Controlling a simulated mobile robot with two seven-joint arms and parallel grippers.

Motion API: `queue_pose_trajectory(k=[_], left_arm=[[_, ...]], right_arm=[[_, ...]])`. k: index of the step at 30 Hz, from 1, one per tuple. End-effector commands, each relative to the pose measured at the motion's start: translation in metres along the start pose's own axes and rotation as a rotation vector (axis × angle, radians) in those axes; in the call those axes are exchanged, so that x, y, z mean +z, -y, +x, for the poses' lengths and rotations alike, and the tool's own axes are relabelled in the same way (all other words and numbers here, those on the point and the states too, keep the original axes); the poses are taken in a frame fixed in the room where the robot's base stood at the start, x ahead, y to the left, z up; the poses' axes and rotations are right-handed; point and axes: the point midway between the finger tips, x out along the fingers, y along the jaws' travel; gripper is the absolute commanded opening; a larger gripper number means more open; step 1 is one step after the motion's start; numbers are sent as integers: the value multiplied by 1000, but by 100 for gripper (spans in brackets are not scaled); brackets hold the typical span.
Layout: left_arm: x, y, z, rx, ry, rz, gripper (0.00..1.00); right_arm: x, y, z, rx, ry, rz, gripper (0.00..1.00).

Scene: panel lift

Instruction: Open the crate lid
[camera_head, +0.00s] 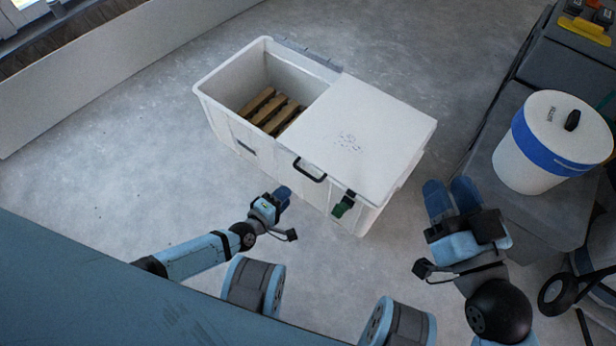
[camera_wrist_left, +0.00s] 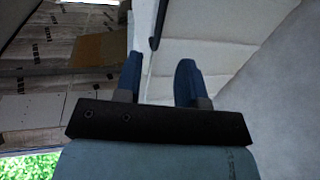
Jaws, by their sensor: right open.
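The white crate (camera_head: 240,135) stands on the floor at the centre. Its left part is open and shows wooden slats (camera_head: 270,110) inside. The white lid (camera_head: 360,120) lies flat over the right part. A black bar handle (camera_head: 310,172) and a green-and-black latch (camera_head: 343,206) are on the front side. My left gripper (camera_head: 283,194) is in front of the crate, below and left of the handle. In the left wrist view its blue fingers (camera_wrist_left: 158,82) are apart with nothing between them. My right gripper (camera_head: 452,192) is open and empty, right of the crate.
A white bucket with a blue band (camera_head: 550,140) stands on a grey case at the right. A wheeled item (camera_head: 560,295) is at the lower right edge. A low white wall (camera_head: 110,75) runs along the upper left. The concrete floor left of the crate is clear.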

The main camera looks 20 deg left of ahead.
Motion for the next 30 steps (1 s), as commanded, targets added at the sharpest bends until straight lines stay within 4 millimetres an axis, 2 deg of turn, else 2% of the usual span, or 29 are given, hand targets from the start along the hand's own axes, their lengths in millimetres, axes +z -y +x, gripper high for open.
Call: queue_pose_trajectory(k=[1, 9, 15, 21, 29, 30], left_arm=[[0, 2, 12, 3, 0, 0, 36], [0, 2, 70, 3, -1, 0, 36], [0, 2, 102, 1, 1, 2, 36], [0, 1, 115, 0, 0, 0, 36], [0, 0, 117, 0, 0, 1, 36], [0, 0, 116, 0, 0, 1, 34]], right_arm=[[7, -1, 0, -1, 11, 0, 43], [34, -6, -1, -9, 101, 2, 43], [50, -7, -2, -15, 156, 3, 43], [56, -8, -2, -19, 183, 4, 43], [56, -8, -2, -19, 186, 4, 43], [56, -8, -2, -19, 186, 4, 43]])
